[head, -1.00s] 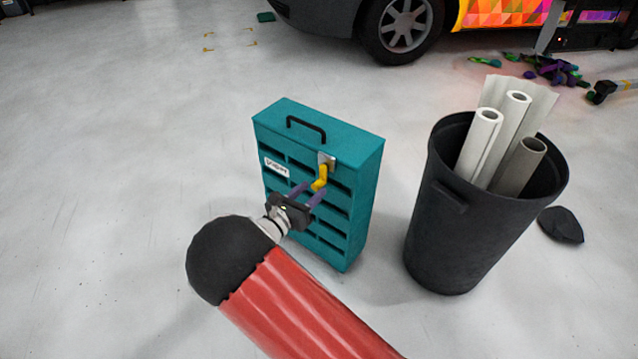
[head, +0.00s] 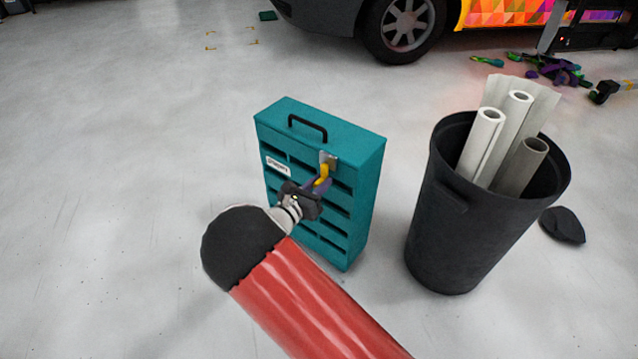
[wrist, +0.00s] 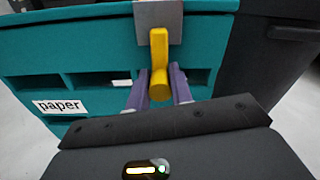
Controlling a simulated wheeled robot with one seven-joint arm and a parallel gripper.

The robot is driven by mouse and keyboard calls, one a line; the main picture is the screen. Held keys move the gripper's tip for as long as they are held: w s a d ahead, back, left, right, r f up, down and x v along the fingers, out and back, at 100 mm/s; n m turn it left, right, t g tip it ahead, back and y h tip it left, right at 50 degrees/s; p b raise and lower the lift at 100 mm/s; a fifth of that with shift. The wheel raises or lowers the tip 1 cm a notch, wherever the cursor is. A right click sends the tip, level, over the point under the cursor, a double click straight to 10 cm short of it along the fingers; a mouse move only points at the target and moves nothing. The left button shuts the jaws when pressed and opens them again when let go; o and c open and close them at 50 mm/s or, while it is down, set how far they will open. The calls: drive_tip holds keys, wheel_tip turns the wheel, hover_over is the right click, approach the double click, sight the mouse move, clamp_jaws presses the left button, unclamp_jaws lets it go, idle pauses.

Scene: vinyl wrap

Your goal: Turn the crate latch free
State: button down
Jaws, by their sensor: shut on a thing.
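The teal crate (head: 356,215) stands upright on the floor with a black handle on top and a "paper" label on its front. Its yellow latch (head: 322,176) hangs from a grey metal plate near the top edge of the front. In the wrist view the latch (wrist: 159,58) points down from the plate (wrist: 158,20), its rounded end toward me. My gripper (head: 318,185) is at the crate front, with its purple fingers on either side of the latch's lower end. In the wrist view my gripper (wrist: 159,84) is shut on the latch.
A black bin (head: 445,235) with several rolls stands close to the right of the crate. A dark lump (head: 562,225) lies right of the bin. A vehicle (head: 350,20) and colourful scraps (head: 555,70) are at the back. The floor at left is clear.

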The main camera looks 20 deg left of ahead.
drive_tip(key=shift+m+b, duration=0.3)
drive_tip(key=m+b, duration=0.4)
drive_tip(key=m, duration=0.1)
drive_tip(key=shift+f+b, duration=0.25)
drive_tip(key=shift+b, duration=0.1)
drive_tip(key=m+b, duration=0.5)
drive_tip(key=b, duration=0.1)
drive_tip(key=shift+m, duration=0.4)
drive_tip(key=m+b, duration=0.1)
drive_tip(key=m, duration=0.1)
drive_tip(key=shift+d+r+m+b, duration=0.1)
drive_tip(key=shift+m+b, duration=0.2)
drive_tip(key=shift+b, duration=0.1)
drive_tip(key=shift+r+m, duration=0.1)
drive_tip(key=shift+m, duration=1.8)
drive_tip(key=shift+s, duration=0.1)
drive_tip(key=c, duration=1.3)
unclamp_jaws()
drive_tip(key=shift+o, duration=0.2)
